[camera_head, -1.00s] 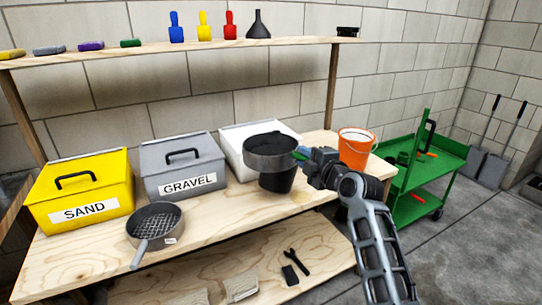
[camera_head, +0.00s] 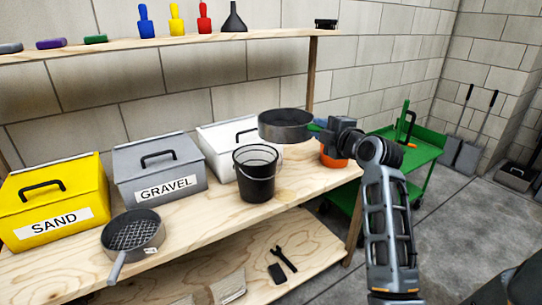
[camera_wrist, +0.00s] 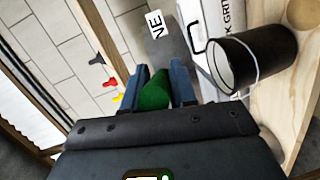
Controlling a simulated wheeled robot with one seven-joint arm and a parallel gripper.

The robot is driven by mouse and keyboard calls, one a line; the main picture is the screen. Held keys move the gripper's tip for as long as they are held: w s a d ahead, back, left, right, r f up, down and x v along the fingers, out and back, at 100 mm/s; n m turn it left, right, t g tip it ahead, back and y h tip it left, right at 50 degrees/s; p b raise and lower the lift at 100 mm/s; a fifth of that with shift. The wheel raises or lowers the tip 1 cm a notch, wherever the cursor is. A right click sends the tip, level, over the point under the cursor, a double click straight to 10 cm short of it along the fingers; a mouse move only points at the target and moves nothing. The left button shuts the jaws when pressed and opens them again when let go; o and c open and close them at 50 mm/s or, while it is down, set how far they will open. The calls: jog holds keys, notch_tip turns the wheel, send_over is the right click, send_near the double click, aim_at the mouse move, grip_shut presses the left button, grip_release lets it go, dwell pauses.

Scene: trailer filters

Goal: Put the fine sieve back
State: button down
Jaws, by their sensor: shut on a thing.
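The fine sieve (camera_head: 285,130), a round grey pan with a green handle, is held in the air above the back right of the bench, up and right of the black bucket. My gripper (camera_head: 316,128) is shut on its green handle. In the wrist view the handle (camera_wrist: 156,92) sits between the blue fingers of my gripper (camera_wrist: 160,88), and a white tag ending in "NE" (camera_wrist: 156,24) shows beyond. The sieve's mesh is not visible. A second sieve (camera_head: 132,232), with a coarse mesh and grey handle, lies on the bench at front left.
The black bucket (camera_head: 256,178) stands on the bench (camera_head: 215,215) before a white bin (camera_head: 217,150). Grey GRAVEL (camera_head: 160,178) and yellow SAND (camera_head: 52,205) bins stand left. An orange bucket (camera_head: 330,160) is partly hidden behind my arm. The shelf (camera_head: 100,52) holds scoops and a funnel.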

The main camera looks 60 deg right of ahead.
jog(key=w+a+f+p, duration=0.1)
jog(key=w+a+f, duration=0.1)
jog(key=w+f, duration=0.7)
jog(key=shift+w+a+f, duration=0.15)
jog(key=shift+a+f, duration=0.05)
jog(key=c, duration=0.9)
grip_release()
jog(key=shift+p, duration=0.3)
jog(key=f+b+v, duration=0.1)
jog(key=v, duration=0.6)
jog(key=shift+s+a+b, duration=0.15)
jog(key=shift+s+b, duration=0.15)
jog(key=shift+s, duration=0.1)
